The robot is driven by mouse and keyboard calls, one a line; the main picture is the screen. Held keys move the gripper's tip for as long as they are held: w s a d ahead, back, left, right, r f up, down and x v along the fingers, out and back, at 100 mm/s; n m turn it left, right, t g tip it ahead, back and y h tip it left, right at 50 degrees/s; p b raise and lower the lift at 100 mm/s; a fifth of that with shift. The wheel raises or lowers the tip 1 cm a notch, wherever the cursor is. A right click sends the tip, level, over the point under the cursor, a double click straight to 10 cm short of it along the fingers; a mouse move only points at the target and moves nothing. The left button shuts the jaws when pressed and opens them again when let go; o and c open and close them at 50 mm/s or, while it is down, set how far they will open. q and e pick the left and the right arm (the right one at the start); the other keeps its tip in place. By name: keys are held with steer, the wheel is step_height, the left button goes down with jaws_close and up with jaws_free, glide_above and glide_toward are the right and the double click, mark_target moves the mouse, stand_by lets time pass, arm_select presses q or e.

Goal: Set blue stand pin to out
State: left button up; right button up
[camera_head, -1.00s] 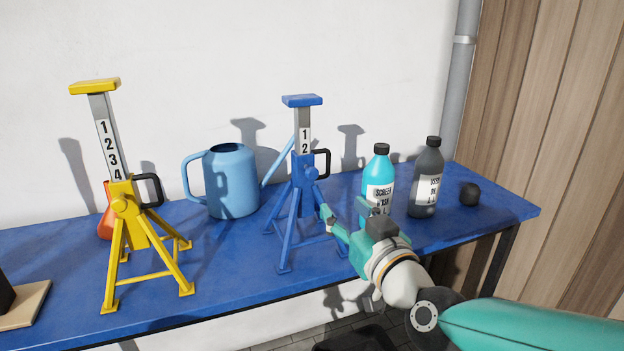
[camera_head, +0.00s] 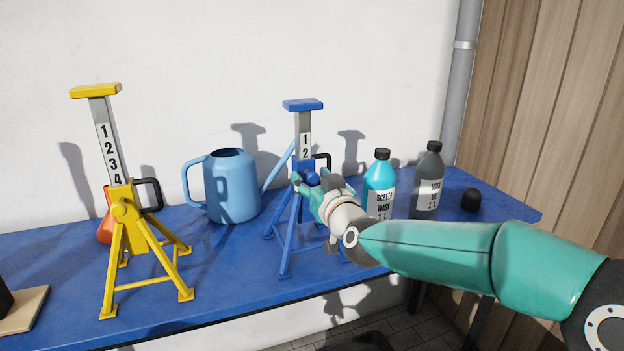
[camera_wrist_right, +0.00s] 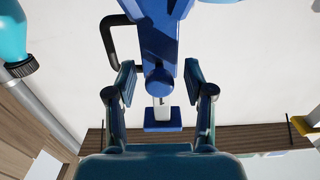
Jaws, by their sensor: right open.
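The blue stand (camera_head: 304,122) stands upright on the bench, its grey post marked 1 and 2 and a black handle at its right side. Its round blue pin knob (camera_head: 311,178) faces me. My right gripper (camera_head: 309,184) is at the front of the stand's collar, around the pin knob and partly hiding the stand's legs. In the right wrist view, the gripper (camera_wrist_right: 160,76) is open, with one finger on each side of the pin knob (camera_wrist_right: 158,82) and gaps visible. My left gripper is not in view.
A yellow stand (camera_head: 123,207) and a light blue watering can (camera_head: 231,187) are to the left. The blue bench top (camera_head: 225,268) is clear in front.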

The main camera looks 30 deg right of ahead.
jaws_close()
stand_by(0.4)
